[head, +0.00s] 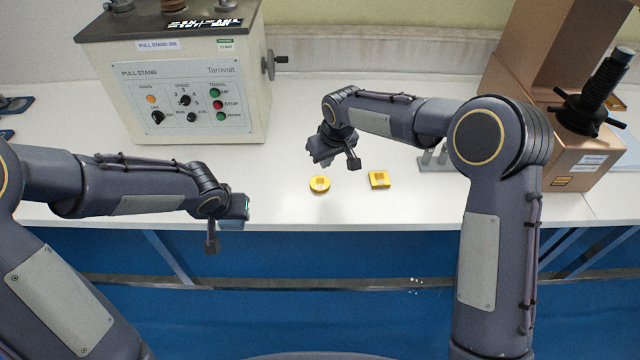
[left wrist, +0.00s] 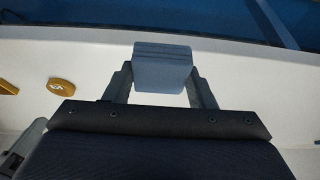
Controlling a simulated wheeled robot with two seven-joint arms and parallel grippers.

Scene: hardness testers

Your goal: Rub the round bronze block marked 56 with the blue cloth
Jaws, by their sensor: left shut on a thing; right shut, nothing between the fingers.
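The round block (head: 319,184), yellow-bronze with an orange top mark, lies on the white bench near its front edge. It shows at the left in the left wrist view (left wrist: 61,87), where its mark is too small to read. My left gripper (head: 238,208) is to its left, apart from it. It is shut on the blue cloth (left wrist: 162,66), a folded grey-blue pad between its fingers, held near the bench's front edge. My right gripper (head: 321,155) is shut and empty above the bench, just behind the round block.
A square yellow-bronze block (head: 379,179) lies right of the round one. A pull stand (head: 180,85) stands at the back left. A brown machine (head: 575,125) with a black screw stands at the right. Bench between the left gripper and the round block is clear.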

